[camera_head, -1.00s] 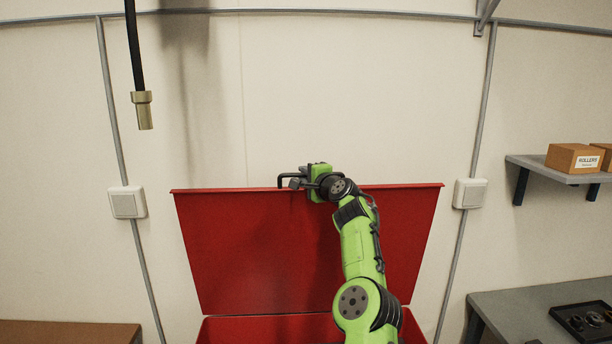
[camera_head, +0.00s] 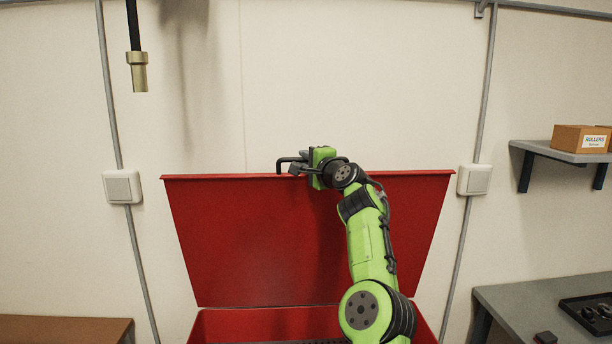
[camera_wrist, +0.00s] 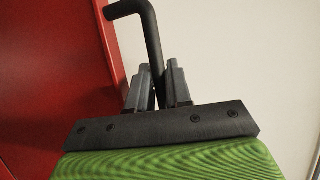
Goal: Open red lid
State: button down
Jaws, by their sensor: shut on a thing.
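The red lid (camera_head: 250,240) stands raised, close to upright, above the red box (camera_head: 265,322) at the bottom of the head view. A black bent handle (camera_head: 284,163) sits at the lid's top edge. My gripper (camera_head: 297,166) is at that edge and shut on the handle. In the wrist view the two grey fingers (camera_wrist: 158,88) close around the black handle (camera_wrist: 150,40), with the red lid (camera_wrist: 60,80) to the left. My arm covers the right part of the lid.
A pale wall stands behind the lid. A hose with a brass end (camera_head: 138,72) hangs at upper left. A shelf (camera_head: 560,153) with cardboard boxes (camera_head: 580,138) is at right. A grey table (camera_head: 520,300) with a black tray (camera_head: 590,312) is at lower right, and a brown surface (camera_head: 60,328) at lower left.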

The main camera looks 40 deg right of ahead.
jog(key=s+a+f+t+b, duration=0.1)
jog(key=s+a+b, duration=0.4)
jog(key=b, duration=0.8)
jog(key=shift+s+f+n+h, duration=0.3)
jog(key=shift+s+f, duration=0.35)
jog(key=shift+f, duration=0.2)
jog(key=c, duration=1.1)
grip_release()
jog(key=shift+a, duration=0.1)
jog(key=b+v, duration=1.1)
jog(key=v, duration=0.4)
jog(key=shift+s+f, duration=0.2)
jog(key=shift+s, duration=0.1)
